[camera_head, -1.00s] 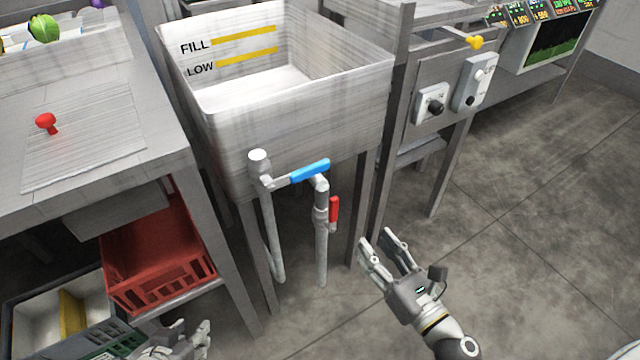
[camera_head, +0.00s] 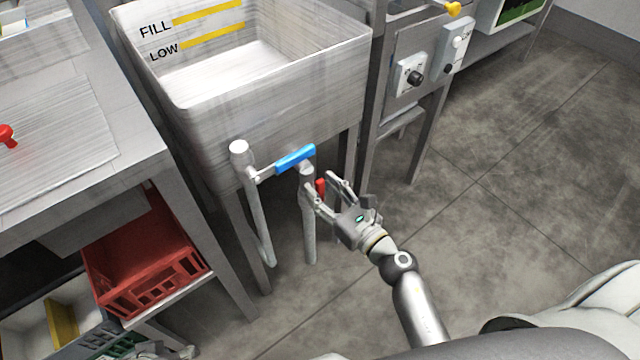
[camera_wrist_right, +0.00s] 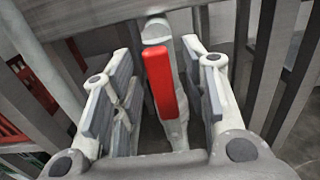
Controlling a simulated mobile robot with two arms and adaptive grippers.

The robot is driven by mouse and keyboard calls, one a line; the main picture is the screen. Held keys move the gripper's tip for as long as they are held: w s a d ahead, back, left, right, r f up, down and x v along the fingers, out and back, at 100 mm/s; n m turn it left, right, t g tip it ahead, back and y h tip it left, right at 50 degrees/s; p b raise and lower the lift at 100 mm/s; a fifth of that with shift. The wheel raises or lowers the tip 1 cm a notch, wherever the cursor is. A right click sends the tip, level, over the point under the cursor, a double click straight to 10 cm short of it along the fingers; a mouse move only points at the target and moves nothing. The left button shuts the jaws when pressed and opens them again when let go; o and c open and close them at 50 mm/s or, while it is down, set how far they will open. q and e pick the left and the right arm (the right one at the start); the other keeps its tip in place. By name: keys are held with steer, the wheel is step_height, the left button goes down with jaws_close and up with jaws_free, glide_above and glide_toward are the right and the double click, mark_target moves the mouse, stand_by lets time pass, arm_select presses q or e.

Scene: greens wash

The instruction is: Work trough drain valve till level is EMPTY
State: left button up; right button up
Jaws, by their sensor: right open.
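The trough (camera_head: 275,105) is a grey-white basin with yellow FILL and LOW marks on its inner back wall. Its pale inside surface lies below the LOW mark; I cannot tell whether water covers it. Pipework at its front carries a blue lever handle (camera_head: 296,159) and, lower on the downpipe (camera_head: 309,230), a red handle (camera_head: 320,187). My right gripper (camera_head: 321,184) is open at the red handle. In the right wrist view the red handle (camera_wrist_right: 161,82) stands between the open fingers, with no clear contact. My left gripper (camera_head: 150,351) shows only partly at the bottom edge.
A steel table (camera_head: 120,140) stands left of the trough, with a red crate (camera_head: 150,270) on its lower shelf. A panel with switches (camera_head: 411,76) is at the right. Trough legs stand close to the pipes. The floor at right is clear.

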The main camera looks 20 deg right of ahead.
steer(key=shift+x, duration=0.75)
jaws_close()
